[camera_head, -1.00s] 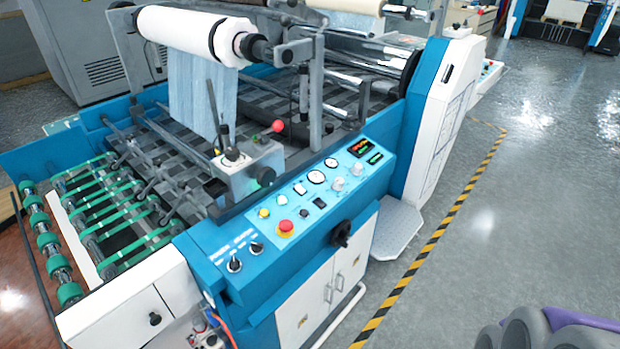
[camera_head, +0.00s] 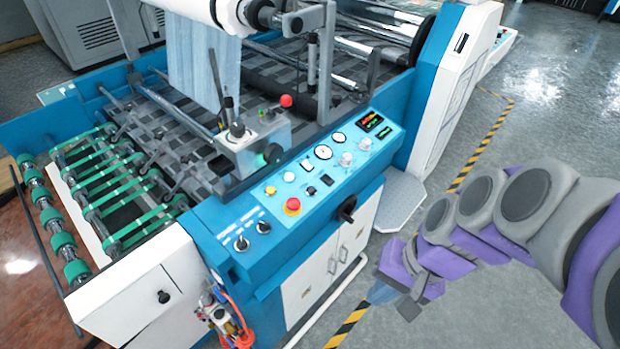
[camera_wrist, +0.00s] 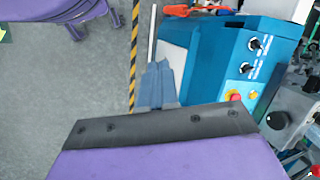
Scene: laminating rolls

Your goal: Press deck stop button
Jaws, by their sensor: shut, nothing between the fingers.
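A red mushroom button (camera_head: 292,205) on a yellow base sits on the blue sloped control panel (camera_head: 262,222) of the laminating machine. The red button also shows at the right in the wrist view (camera_wrist: 235,97). My gripper (camera_head: 378,294) is low over the floor, to the right of and below the panel's front, apart from the button. In the wrist view my gripper's blue-grey fingers (camera_wrist: 157,72) are together with nothing between them, pointing up the picture. The white cabinet front (camera_head: 325,265) is beside them.
The panel also holds a yellow button (camera_head: 270,190), two black knobs (camera_head: 252,234), gauges (camera_head: 323,152) and a black handwheel (camera_head: 346,208) on its front edge. A red ball knob (camera_head: 286,100) stands behind the panel. A grey step plate (camera_head: 400,205) lies right of the cabinet.

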